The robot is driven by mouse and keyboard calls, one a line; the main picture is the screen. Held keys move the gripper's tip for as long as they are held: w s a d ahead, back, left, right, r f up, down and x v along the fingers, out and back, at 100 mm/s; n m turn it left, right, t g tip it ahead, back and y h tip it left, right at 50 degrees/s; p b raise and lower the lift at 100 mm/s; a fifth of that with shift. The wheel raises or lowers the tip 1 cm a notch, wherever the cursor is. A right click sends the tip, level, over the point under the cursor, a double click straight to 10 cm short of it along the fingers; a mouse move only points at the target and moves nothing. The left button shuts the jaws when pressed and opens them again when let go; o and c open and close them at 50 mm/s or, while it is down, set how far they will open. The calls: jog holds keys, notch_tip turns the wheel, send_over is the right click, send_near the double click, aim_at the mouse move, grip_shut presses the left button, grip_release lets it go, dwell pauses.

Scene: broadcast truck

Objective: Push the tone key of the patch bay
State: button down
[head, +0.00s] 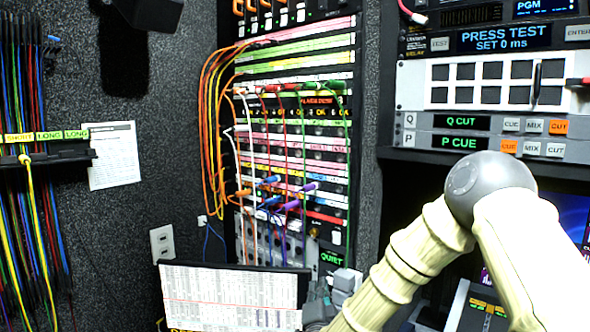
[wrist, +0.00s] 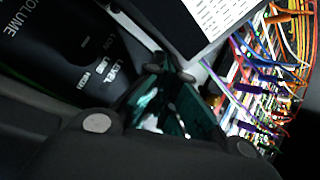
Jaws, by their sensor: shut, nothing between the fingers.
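The patch bay (head: 300,135) is a tall rack of coloured, labelled strips with many patch cables, at the centre of the head view. Its cabled front shows blurred and tilted at the right of the wrist view (wrist: 268,80). A small green QUIET display (head: 332,258) is at its lower right. I cannot make out which part is the tone key. My gripper (wrist: 172,72) is shut and empty. I see no contact with the patch bay.
A printed sheet on a dark board (head: 232,297) stands before the patch bay's foot; a white sheet (wrist: 216,18) lies close beyond my fingers. A dark VOLUME and LEVEL panel (wrist: 60,50) is at the wrist view's left. Hanging cables (head: 25,200) line the left wall.

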jog(key=shift+d+f, duration=0.15)
jog(key=shift+d, duration=0.25)
jog(key=shift+s+a+f, duration=0.15)
jog(key=shift+s+a, duration=0.05)
jog(key=shift+s, duration=0.1)
jog(key=shift+s+a+r+b, duration=0.1)
jog(key=shift+s+a+b, duration=0.15)
jog(key=shift+s+a, duration=0.75)
jog(key=shift+s+a+r+b, duration=0.1)
jog(key=shift+s+a+b, duration=0.1)
jog(key=shift+s+a, duration=0.8)
jog(key=shift+s+d, duration=0.25)
jog(key=shift+d, duration=0.05)
